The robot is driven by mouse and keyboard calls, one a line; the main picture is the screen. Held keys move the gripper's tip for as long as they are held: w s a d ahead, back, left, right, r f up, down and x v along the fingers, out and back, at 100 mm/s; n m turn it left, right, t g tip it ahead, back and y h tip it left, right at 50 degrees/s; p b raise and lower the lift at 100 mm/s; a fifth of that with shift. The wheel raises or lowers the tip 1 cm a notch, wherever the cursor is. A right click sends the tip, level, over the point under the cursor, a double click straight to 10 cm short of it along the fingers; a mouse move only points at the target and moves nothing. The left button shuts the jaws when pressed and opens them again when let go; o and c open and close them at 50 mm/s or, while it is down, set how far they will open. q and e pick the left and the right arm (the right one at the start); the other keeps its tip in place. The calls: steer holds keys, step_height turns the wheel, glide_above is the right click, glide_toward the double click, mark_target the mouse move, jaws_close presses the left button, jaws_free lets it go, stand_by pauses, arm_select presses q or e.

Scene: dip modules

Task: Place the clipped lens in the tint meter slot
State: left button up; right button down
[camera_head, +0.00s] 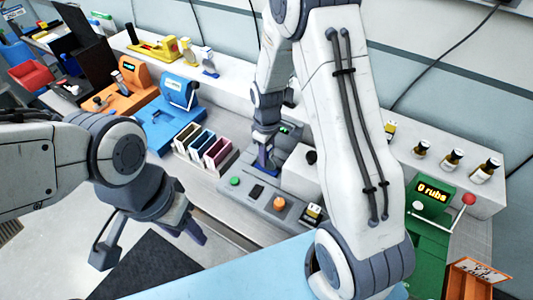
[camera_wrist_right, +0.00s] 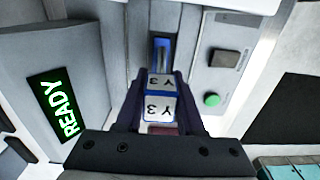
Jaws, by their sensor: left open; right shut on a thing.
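The tint meter (camera_head: 300,196) is a grey console with a green button, in the middle of the head view. In the right wrist view its panel (camera_wrist_right: 198,88) shows a green button and a lit READY screen (camera_wrist_right: 58,103). My right gripper (camera_wrist_right: 157,84) is shut on the clipped lens (camera_wrist_right: 158,107), a white clip marked "Y 3" with blue edges. A blue part points at a narrow slot in the panel; I cannot tell how deep it sits. In the head view my right gripper (camera_head: 265,160) is at the meter. My left gripper (camera_head: 150,243) is open and empty, at the lower left.
Narrow open baths (camera_head: 217,153) stand left of the meter, beside a blue machine (camera_head: 178,95) and an orange one (camera_head: 134,75). Small bottles (camera_head: 452,160) line the back shelf. A green device (camera_head: 430,205) reading "0 rubs" stands at the right. A dark mat (camera_head: 150,270) lies below my left gripper.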

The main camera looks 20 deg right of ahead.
steer(key=shift+f, duration=0.2)
steer(key=c, duration=0.5)
jaws_free()
steer(key=shift+r, duration=0.15)
